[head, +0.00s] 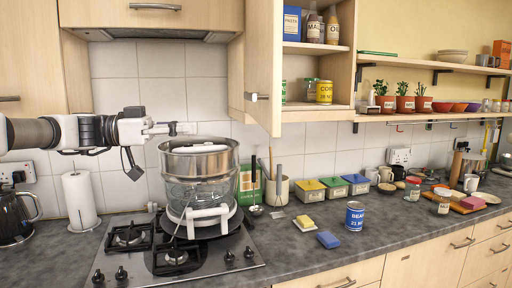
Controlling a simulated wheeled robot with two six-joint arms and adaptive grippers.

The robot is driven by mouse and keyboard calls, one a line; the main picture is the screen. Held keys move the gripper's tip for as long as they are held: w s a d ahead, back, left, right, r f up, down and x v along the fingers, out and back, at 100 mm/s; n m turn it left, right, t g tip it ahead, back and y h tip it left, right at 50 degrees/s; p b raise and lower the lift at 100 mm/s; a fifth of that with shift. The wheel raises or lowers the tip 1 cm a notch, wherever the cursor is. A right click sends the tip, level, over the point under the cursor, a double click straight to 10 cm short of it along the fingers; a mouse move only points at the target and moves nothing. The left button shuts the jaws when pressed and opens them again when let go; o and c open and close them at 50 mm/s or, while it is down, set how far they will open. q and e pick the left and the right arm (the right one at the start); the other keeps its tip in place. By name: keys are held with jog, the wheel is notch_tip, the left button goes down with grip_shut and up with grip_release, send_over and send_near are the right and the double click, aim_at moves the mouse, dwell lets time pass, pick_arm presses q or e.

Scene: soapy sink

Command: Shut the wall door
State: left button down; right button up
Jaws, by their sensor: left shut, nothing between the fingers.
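The wall door (263,65) is a pale wood cabinet door at the top middle, standing open at the left side of the wall cabinet (343,75). Its metal bar handle (257,96) is on its lower part. The cabinet's shelves show, with a blue pasta box, jars and a yellow can inside. My left gripper (186,128) is shut and empty. It is in front of the tiled wall, left of the door and lower than its handle, apart from it. My right gripper is not in view.
A range hood (150,34) is above. A utensil crock (277,190) stands below the door. Potted plants (404,103) line a shelf to the right.

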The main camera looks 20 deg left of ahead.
aim_at(267, 126)
pick_arm(q)
jog(key=p+x, duration=0.2)
jog(key=x, duration=0.4)
jog(key=p+x, duration=0.3)
jog(key=x, duration=0.4)
jog(key=shift+d+r+p, duration=0.1)
jog(key=shift+r+p, duration=0.1)
jog(key=shift+p, duration=0.1)
jog(key=shift+w+d+f, duration=0.1)
jog(key=shift+d, duration=0.4)
jog(key=shift+a+f, duration=0.1)
